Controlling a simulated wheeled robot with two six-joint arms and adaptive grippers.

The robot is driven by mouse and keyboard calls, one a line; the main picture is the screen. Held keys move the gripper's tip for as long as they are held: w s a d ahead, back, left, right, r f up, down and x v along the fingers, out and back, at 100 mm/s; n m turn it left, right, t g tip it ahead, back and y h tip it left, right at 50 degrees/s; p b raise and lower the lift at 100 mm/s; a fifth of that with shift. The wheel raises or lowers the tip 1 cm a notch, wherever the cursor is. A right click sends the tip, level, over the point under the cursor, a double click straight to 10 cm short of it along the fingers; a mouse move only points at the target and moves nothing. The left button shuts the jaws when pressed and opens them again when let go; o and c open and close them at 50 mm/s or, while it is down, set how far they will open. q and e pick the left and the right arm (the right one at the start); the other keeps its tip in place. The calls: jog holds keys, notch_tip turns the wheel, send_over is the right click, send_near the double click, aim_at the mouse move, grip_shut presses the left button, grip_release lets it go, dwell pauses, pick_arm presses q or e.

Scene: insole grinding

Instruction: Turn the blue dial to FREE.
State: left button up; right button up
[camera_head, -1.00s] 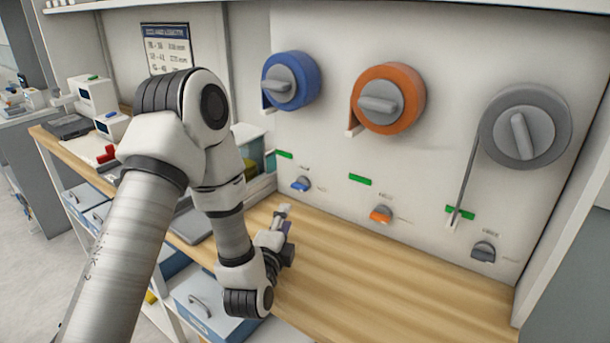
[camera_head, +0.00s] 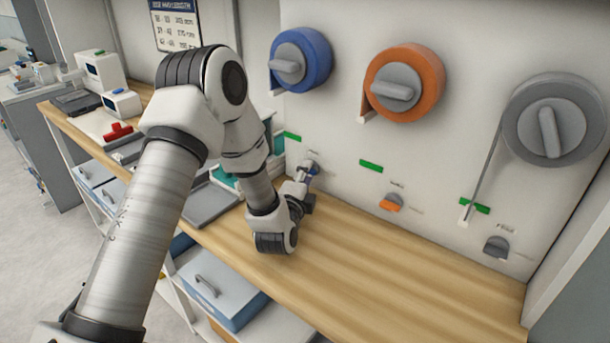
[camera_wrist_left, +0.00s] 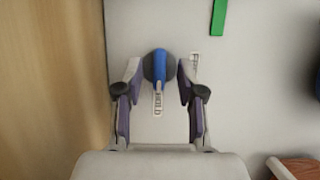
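The small blue dial (camera_head: 314,169) is low on the white panel, just above the wooden bench. In the left wrist view the blue dial (camera_wrist_left: 160,68) has a blue bar on a dark round base. The bar runs up and down in that picture, its lower end toward a small printed label (camera_wrist_left: 158,103). Another label (camera_wrist_left: 195,60) is to the dial's right; I cannot read either surely. My left gripper (camera_head: 305,172) is at the dial, and in the left wrist view its open fingers (camera_wrist_left: 159,75) are on both sides, with gaps visible. My right gripper is out of view.
Large blue (camera_head: 312,60), orange (camera_head: 418,80) and grey (camera_head: 560,110) wheels stick out above. Small orange (camera_head: 391,203) and grey (camera_head: 496,247) dials are to the right. The wooden bench (camera_head: 400,265) is clear right of my arm. A grey tray (camera_head: 210,204) lies on its left.

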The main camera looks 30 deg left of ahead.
pick_arm(q)
grip_shut()
jog(key=n+p, duration=0.1)
jog(key=n+g+p, duration=0.1)
jog(key=n+p, duration=0.1)
jog(key=shift+r+n+g+h, duration=0.3)
jog(key=shift+h, duration=0.1)
jog(key=shift+a+n+g+h+p, duration=0.1)
jog(key=shift+n+g+h+p, duration=0.3)
jog(key=shift+n+p, duration=0.6)
jog(key=shift+a+n+h+p, duration=0.1)
jog(key=shift+n+h+p, duration=0.4)
jog(key=shift+n, duration=0.6)
jog(key=n+g+h, duration=0.1)
jog(key=n, duration=0.1)
jog(key=shift+a+n+h, duration=0.1)
jog(key=shift+n+h, duration=0.2)
jog(key=shift+h, duration=0.1)
jog(key=n+h, duration=0.2)
jog(key=n, duration=0.1)
jog(key=shift+a+b, duration=0.1)
jog(key=shift+b, duration=0.2)
